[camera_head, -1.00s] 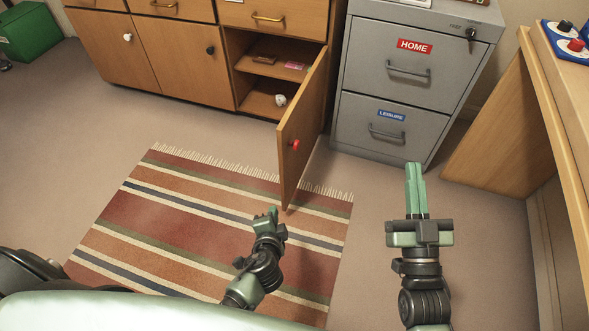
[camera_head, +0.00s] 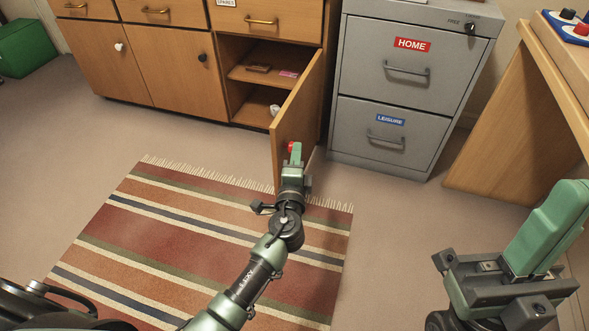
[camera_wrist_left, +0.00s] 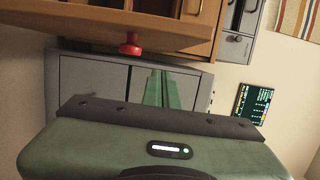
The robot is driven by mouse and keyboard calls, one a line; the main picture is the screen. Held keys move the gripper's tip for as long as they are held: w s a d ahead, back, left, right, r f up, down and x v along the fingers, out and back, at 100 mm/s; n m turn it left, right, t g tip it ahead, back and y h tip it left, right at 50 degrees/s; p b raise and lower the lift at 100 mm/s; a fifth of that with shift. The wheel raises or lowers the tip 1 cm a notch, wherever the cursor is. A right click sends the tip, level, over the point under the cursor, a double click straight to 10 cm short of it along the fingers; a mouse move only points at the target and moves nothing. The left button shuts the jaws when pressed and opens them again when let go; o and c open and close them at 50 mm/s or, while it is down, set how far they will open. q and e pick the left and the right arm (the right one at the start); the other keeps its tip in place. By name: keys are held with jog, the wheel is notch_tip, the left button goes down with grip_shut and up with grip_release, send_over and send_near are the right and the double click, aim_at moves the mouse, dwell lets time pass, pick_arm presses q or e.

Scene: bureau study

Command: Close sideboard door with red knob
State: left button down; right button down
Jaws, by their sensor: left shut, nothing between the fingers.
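The sideboard (camera_head: 168,72) stands at the back left. Its rightmost door (camera_head: 297,108) is wide open, standing out toward me, and carries a red knob (camera_head: 291,147). My left gripper (camera_head: 295,154) is shut and empty, with its tips in front of the door close to the knob; I cannot tell if they touch. In the left wrist view the red knob (camera_wrist_left: 131,46) is on the door (camera_wrist_left: 100,18), above and left of the shut fingers (camera_wrist_left: 162,88). My right gripper (camera_head: 550,225) is at the lower right; its fingers look together, apart from the door.
A grey filing cabinet (camera_head: 411,65) stands right of the door. A wooden desk (camera_head: 515,110) is at the right. The open compartment holds small items on its shelf (camera_head: 265,75). A striped rug (camera_head: 200,225) covers the floor. A green box (camera_head: 27,47) is far left.

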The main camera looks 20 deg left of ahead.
aim_at(281, 149)
pick_arm(q)
jog(key=shift+w+a, duration=0.2)
jog(key=shift+a, duration=1.85)
jog(key=shift+a, duration=0.1)
